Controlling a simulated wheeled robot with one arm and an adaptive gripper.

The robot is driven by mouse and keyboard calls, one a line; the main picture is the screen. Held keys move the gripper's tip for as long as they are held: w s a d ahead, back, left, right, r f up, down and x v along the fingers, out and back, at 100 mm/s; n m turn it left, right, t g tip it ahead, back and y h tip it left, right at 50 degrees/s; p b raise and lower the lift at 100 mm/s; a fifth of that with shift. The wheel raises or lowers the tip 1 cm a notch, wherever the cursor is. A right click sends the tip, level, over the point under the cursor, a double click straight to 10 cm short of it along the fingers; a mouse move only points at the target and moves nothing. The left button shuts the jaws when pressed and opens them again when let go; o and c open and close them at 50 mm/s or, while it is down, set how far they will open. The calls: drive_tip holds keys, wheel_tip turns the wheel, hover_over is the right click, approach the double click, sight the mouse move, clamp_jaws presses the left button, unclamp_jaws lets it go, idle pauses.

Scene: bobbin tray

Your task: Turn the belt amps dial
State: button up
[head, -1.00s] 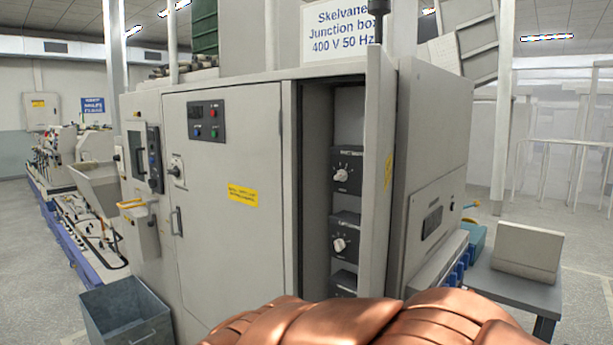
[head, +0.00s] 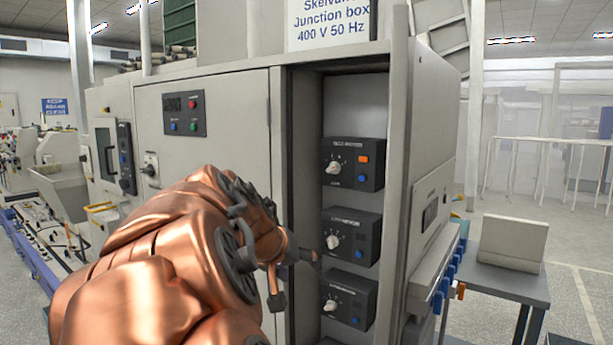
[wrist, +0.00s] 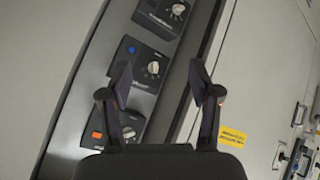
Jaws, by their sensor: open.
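Three black dial boxes are stacked in the open cabinet bay: the top box (head: 365,152), the middle box (head: 366,225) and the bottom box (head: 362,285). Each has a white pointer knob; their labels are too small to read, so I cannot tell which is belt amps. My gripper (head: 297,272) is open and empty at the left edge of the bay, near the height of the middle and bottom boxes. In the wrist view the middle box's knob (wrist: 153,68) shows between the spread fingers, apart from them. The top box's orange button (wrist: 97,135) shows beside the left finger.
The cabinet's closed left door (head: 235,120) stands left of the bay, and an open door panel (head: 402,150) bounds its right side. A grey table (head: 510,283) with a beige box stands farther right.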

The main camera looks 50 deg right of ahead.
drive_tip(key=w+d+r+m+g+h+b, duration=0.1)
drive_tip(key=w+d+r+h, duration=0.15)
drive_tip(key=d+r, duration=0.35)
drive_tip(key=w+d+r+m+h+b, duration=0.1)
drive_tip(key=w+d+r+h, duration=0.15)
drive_tip(key=d+r, duration=0.35)
drive_tip(key=h+b, duration=0.1)
drive_tip(key=h, duration=0.3)
approach(330, 169)
drive_tip(key=d, duration=0.2)
drive_tip(key=shift+n+t, duration=0.3)
drive_tip(key=shift+d+r+p, duration=0.2)
drive_tip(key=shift+d+p, duration=0.55)
drive_tip(key=shift+d, duration=2.95)
drive_tip(key=shift+c, duration=0.2)
drive_tip(key=c, duration=1.1)
